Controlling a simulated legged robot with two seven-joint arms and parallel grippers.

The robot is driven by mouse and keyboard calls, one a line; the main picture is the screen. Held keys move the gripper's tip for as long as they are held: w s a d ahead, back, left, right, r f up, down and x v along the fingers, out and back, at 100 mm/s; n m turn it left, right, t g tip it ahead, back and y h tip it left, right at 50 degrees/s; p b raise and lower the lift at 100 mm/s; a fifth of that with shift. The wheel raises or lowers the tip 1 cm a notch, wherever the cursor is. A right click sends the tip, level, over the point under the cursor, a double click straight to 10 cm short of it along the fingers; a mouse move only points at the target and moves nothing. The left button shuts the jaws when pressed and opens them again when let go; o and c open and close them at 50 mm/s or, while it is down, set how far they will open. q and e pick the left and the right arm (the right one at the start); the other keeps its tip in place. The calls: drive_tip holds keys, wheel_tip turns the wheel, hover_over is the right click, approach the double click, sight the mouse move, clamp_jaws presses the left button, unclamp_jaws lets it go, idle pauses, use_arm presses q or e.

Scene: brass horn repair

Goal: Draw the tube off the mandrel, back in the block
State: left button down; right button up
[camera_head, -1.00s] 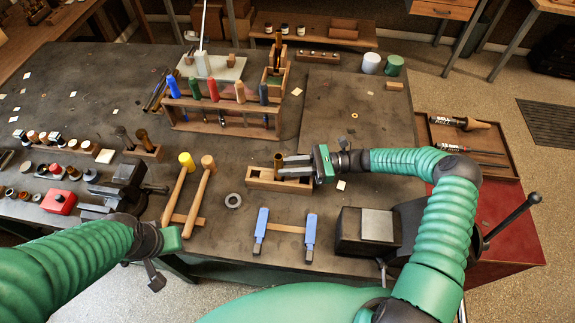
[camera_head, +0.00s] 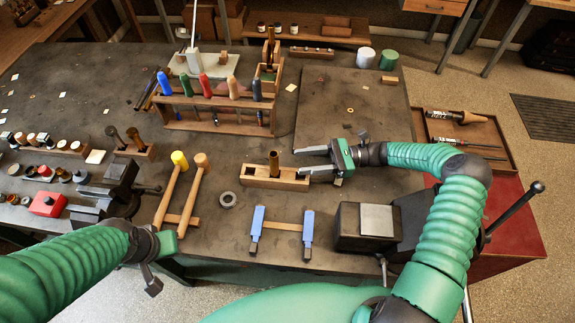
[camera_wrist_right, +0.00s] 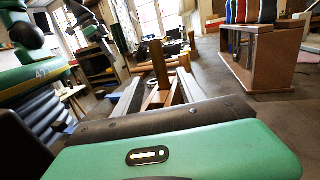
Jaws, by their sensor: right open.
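A brass tube (camera_head: 274,163) stands upright in the wooden block (camera_head: 259,178) at the middle of the bench. My right gripper (camera_head: 299,162) is open and empty just right of the tube, its fingers pointing at it. In the right wrist view the tube (camera_wrist_right: 159,62) rises beyond the open fingers (camera_wrist_right: 158,97), apart from them. My left gripper (camera_head: 166,242) is low at the left by the bench's front edge; its fingers are hidden. I cannot make out which piece is the mandrel.
Two mallets (camera_head: 186,190) lie left of the block, with a grey ring (camera_head: 228,199) between. Blue-handled tools (camera_head: 256,225) lie in front. A dark vise (camera_head: 367,228) stands at the front right. A screwdriver rack (camera_head: 212,118) is behind. The board at right back is mostly clear.

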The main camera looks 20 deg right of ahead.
drive_tip(key=d, duration=0.3)
drive_tip(key=d+b, duration=0.1)
drive_tip(key=d, duration=0.1)
drive_tip(key=shift+s+d+f, duration=0.2)
drive_tip(key=shift+s, duration=0.15)
drive_tip(key=shift+r, duration=0.1)
drive_tip(key=shift+a, duration=0.1)
